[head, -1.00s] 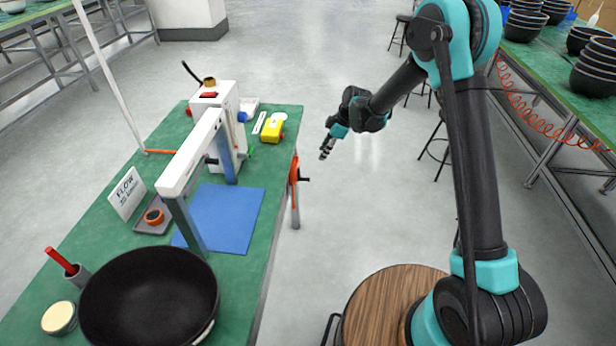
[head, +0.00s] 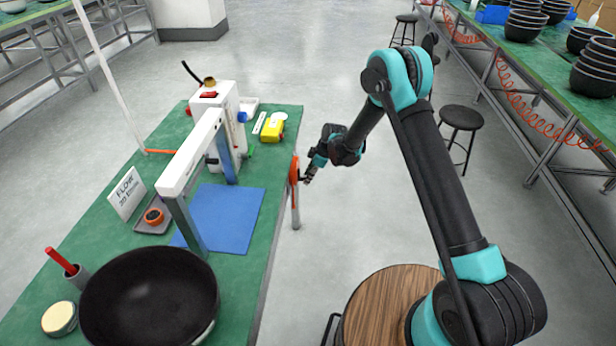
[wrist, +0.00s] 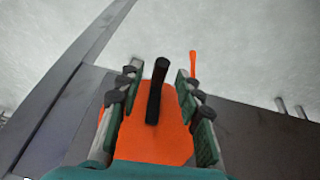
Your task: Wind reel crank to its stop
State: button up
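The orange reel (head: 294,176) is mounted at the right edge of the green bench, on a grey post. Its dark crank handle (wrist: 156,90) points up toward the wrist camera, over the orange reel face (wrist: 158,140). My gripper (head: 309,178) is right beside the reel in the head view. In the wrist view my gripper (wrist: 159,82) is open, with one finger on each side of the handle and a gap visible on both sides. The crank's arm beneath the handle is hard to make out.
The green bench (head: 258,225) holds a white machine (head: 222,125), a blue mat (head: 235,215), a yellow device (head: 272,130) and a large black bowl (head: 150,290). A black stool (head: 460,118) stands behind my arm. The floor right of the reel is clear.

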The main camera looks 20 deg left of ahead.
jog(key=shift+a+f, duration=0.1)
jog(key=shift+f, duration=0.1)
grip_shut()
dwell(0.5)
jog(key=g, duration=0.3)
jog(key=shift+s+m+h, duration=0.35)
jog(key=shift+m+h, duration=0.05)
jog(key=shift+s+d+r+m+g+h, duration=0.1)
jog(key=shift+s+r+m+g+h, duration=0.1)
jog(key=shift+g, duration=0.85)
jog(key=shift+s+d+r+m+g+h, duration=0.1)
jog(key=shift+s+m+g, duration=0.1)
jog(key=shift+g, duration=0.85)
